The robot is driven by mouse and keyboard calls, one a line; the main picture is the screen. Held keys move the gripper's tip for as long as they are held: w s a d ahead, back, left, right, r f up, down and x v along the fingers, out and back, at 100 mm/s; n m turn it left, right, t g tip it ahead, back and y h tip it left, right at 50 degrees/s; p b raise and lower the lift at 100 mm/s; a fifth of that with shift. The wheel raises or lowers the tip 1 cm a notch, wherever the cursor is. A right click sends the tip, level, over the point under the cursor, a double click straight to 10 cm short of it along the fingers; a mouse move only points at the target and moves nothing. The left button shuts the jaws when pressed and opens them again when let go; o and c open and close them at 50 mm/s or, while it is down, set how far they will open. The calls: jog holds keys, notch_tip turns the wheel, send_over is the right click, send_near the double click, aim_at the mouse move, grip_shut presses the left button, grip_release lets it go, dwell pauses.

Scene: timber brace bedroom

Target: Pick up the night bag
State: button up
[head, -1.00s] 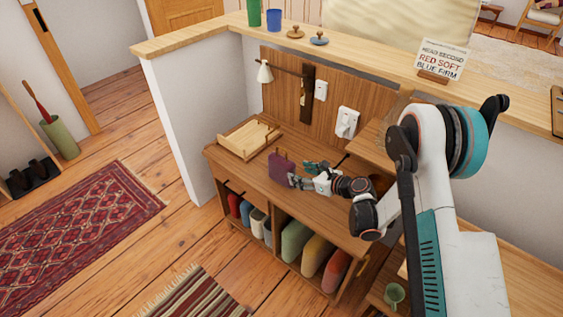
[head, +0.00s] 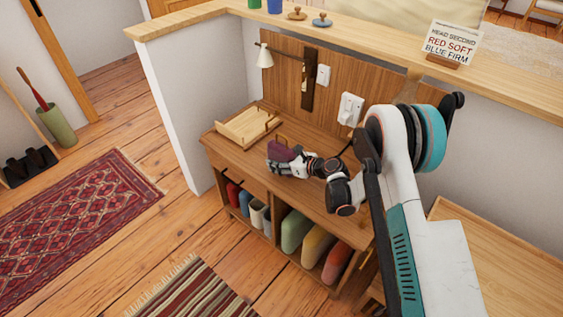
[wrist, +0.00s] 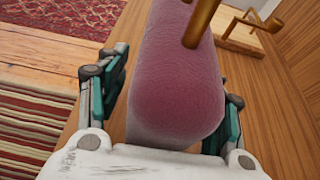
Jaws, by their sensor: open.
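The night bag, taken to be the purple bag (head: 281,150), stands on the wooden bench top (head: 236,162) with a tan handle on top. In the wrist view the bag (wrist: 185,85) fills the middle, its near end close to my palm and its handle rising at the top. My gripper (head: 282,168) is open at the bag, low over the bench. In the wrist view one finger of my gripper (wrist: 176,88) is on each side of the bag. A gap shows at the left finger; I cannot tell whether the right one touches. The bag's far end is hidden.
A light wooden tray (head: 247,126) stands behind the bag on the bench. A panel with a lamp (head: 265,57) and a white switch box (head: 349,109) rises behind. Several coloured items fill the cubbies below. A sign (head: 451,42) stands on the ledge.

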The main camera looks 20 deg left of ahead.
jog(key=c, duration=1.2)
jog(key=shift+c, duration=0.2)
jog(key=shift+r, duration=0.2)
